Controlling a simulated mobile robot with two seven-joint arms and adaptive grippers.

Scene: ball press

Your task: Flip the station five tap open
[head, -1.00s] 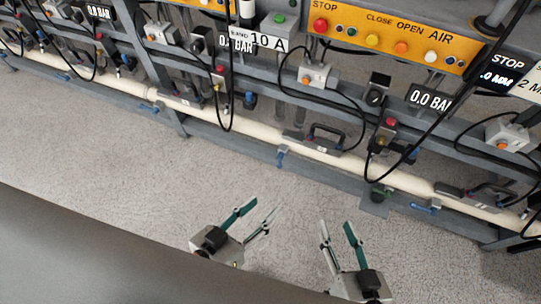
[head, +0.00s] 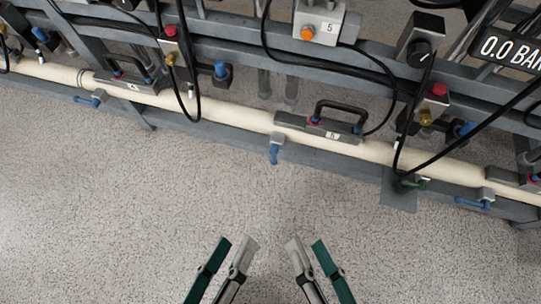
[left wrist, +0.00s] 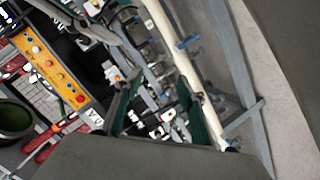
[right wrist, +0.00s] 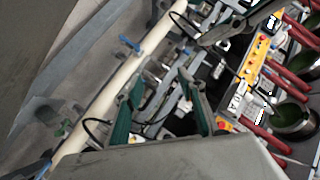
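The station five tap is a small blue lever (head: 274,154) on a grey body under the cream pipe (head: 236,113), below a plate marked 5 (head: 333,135). Its lever points down in the head view, across the pipe. My left gripper (head: 235,246) and right gripper (head: 306,246) are both open and empty, low in the head view, nearer me than the tap and apart from it. A blue lever shows in the left wrist view (left wrist: 188,43) and another in the right wrist view (right wrist: 130,44); I cannot tell which stations these belong to.
Neighbouring blue taps (head: 90,101) and (head: 473,203) lie along the pipe. A green-handled valve (head: 413,183) sits right of the station five tap. Black cables (head: 398,150) hang near it. A black handle (head: 340,106) stands above the plate. The speckled floor (head: 150,210) is clear.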

